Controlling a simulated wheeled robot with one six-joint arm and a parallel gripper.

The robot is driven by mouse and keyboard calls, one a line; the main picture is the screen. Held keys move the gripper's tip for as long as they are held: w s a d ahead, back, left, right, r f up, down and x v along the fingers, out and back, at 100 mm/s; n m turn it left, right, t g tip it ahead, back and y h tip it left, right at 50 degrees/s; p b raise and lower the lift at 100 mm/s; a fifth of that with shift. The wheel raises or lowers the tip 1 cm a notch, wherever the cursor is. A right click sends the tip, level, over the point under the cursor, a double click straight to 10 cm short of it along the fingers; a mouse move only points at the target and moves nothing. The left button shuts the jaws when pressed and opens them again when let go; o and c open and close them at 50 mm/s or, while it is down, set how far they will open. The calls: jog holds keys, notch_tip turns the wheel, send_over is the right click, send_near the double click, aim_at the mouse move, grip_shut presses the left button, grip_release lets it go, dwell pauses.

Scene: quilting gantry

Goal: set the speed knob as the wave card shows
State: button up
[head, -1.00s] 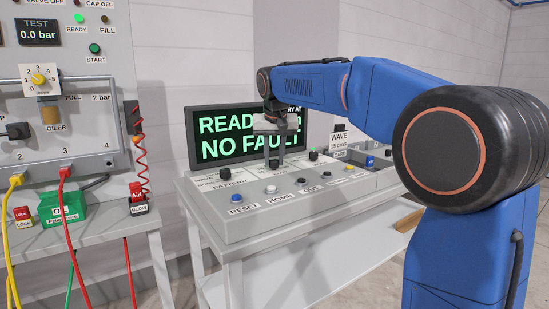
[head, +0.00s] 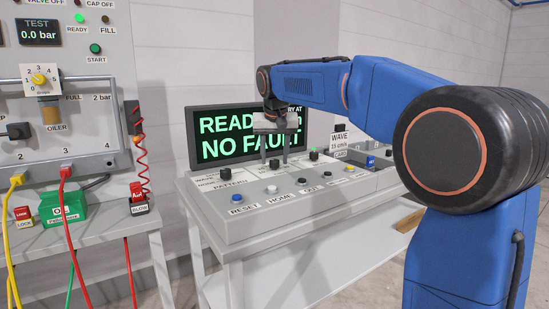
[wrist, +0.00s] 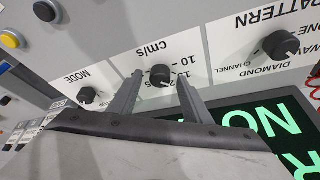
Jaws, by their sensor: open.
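The speed knob (wrist: 159,75) is black and round, beside a label with "cm/s" and numbers. In the wrist view it sits between the fingertips of my open gripper (wrist: 156,78), with a gap on each side. A small white mark shows on its rim; the exact setting is hard to read. In the head view the same knob (head: 274,163) stands between the fingers of my gripper (head: 274,155), on the sloped grey console (head: 250,215). The wave card (head: 340,140) stands at the console's back right; its small print appears to read 15 cm/s.
The pattern knob (wrist: 280,45) and the mode knob (wrist: 87,95) flank the speed knob. A screen (head: 208,142) reading "READ… NO FAULT" stands close behind the gripper. Buttons, including blue RESET (head: 237,198), line the console front. An air panel (head: 60,90) stands at left.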

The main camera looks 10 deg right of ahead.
jog(key=v, duration=1.7)
jog(key=s+d+f, duration=0.3)
jog(key=s+f, duration=0.9)
jog(key=f, duration=0.1)
jog(key=s+d+f+n, duration=0.1)
jog(key=s+d+f, duration=0.2)
jog(key=s+f, duration=0.9)
jog(key=s+d+f+n+y, duration=0.1)
jog(key=s+d+f, duration=0.1)
jog(key=s+f, duration=1)
notch_tip(320, 180, down, 2)
jog(key=shift+s+d+f, duration=0.2)
jog(key=shift+s+d, duration=0.1)
jog(key=shift+d, duration=0.1)
jog(key=shift+c, duration=0.5)
